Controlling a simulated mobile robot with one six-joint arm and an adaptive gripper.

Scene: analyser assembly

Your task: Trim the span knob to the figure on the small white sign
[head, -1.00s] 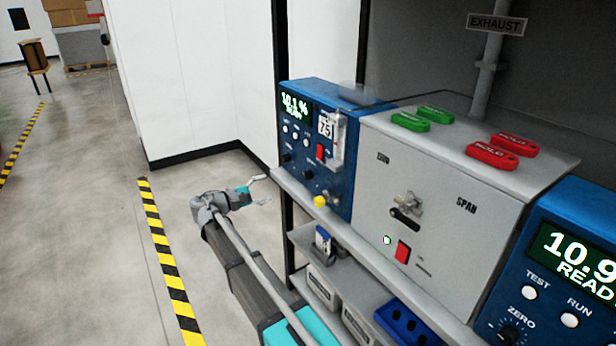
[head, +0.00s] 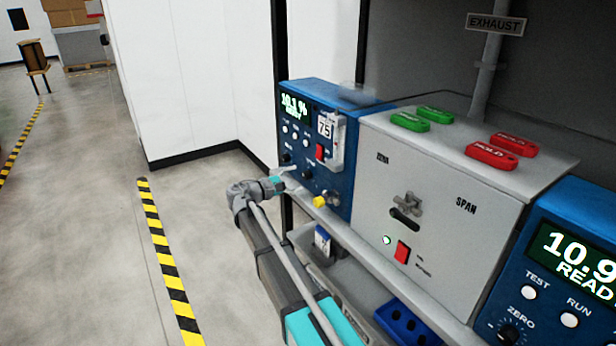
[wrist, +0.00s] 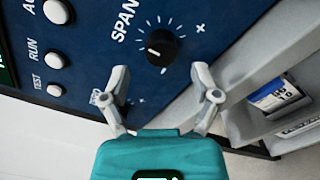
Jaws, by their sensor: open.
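The span knob (wrist: 161,47) is a round black dial with a white pointer mark on the left blue analyser (head: 345,190). In the wrist view it sits under the SPAN lettering. My gripper (wrist: 160,72) is open and empty, with one finger to each side of the knob's line and the knob just beyond the tips. I see no contact. In the head view my gripper (head: 290,177) is close to the analyser's lower front and partly covers it. The small white sign (head: 325,127) reads 75 and stands at the analyser's upper right. The green display (head: 295,106) reads about 10.1 %.
A yellow knob-like part (head: 320,201) is just right of my gripper. A grey cabinet (head: 440,180) with a lever and red switch stands to the right, then another blue analyser (head: 570,260). A shelf with bins lies below. Open floor (head: 90,250) is at left.

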